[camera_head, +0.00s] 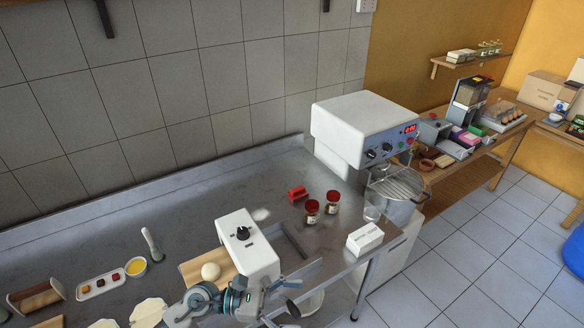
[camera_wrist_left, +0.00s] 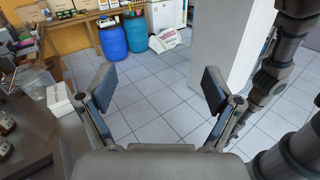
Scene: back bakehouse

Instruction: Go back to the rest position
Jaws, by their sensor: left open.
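My left gripper (camera_head: 294,297) is at the lower middle of the head view, by the front edge of the steel counter (camera_head: 110,232). In the left wrist view my left gripper (camera_wrist_left: 158,88) has its two fingers spread wide with nothing between them. My right gripper is in neither view.
A white box-shaped machine with a knob (camera_head: 247,248) stands just behind my left gripper. A dough ball (camera_head: 211,271), two red-lidded jars (camera_head: 312,212) and a white carton (camera_head: 365,239) are on the counter. A large mixer (camera_head: 365,130) stands at its right end. Tiled floor (camera_head: 480,250) is clear.

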